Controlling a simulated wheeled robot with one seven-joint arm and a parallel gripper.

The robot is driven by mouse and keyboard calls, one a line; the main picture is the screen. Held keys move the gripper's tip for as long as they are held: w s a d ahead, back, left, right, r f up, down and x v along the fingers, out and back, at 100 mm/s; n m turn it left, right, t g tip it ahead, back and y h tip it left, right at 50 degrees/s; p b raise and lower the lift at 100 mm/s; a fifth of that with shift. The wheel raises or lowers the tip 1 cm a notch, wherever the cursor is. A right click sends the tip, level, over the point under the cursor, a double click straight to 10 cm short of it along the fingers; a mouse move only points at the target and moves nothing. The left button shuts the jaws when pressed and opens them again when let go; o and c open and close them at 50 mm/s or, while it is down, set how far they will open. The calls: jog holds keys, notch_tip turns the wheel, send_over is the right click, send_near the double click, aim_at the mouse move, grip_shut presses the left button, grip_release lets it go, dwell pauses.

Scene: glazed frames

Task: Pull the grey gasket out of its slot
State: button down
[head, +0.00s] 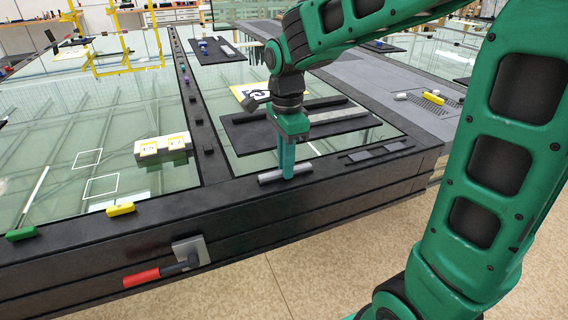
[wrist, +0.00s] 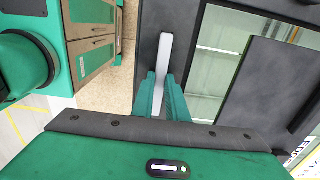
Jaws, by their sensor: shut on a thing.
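The grey gasket (head: 270,178) is a short, straight grey strip at the black front rail of the glazed frame. In the wrist view it shows as a light grey strip (wrist: 165,50) running between my fingers over the dark rail. My gripper (head: 287,173) points down at the rail with its teal fingers on either side of the gasket's middle. In the wrist view my gripper (wrist: 162,82) is shut on the gasket, with one end sticking out beyond the fingertips. The slot is hidden, and I cannot tell whether the gasket sits in it or just above it.
A dark panel with a light strip (head: 340,115) lies on the glass behind my gripper. Grey pads (head: 361,156) sit on the rail to the right. A red-handled tool (head: 142,277) is on the rail's front face. A yellow block (head: 121,209) lies at left.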

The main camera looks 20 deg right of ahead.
jog(key=shift+w+r, duration=0.15)
jog(key=shift+r, duration=0.15)
jog(key=shift+r, duration=1.4)
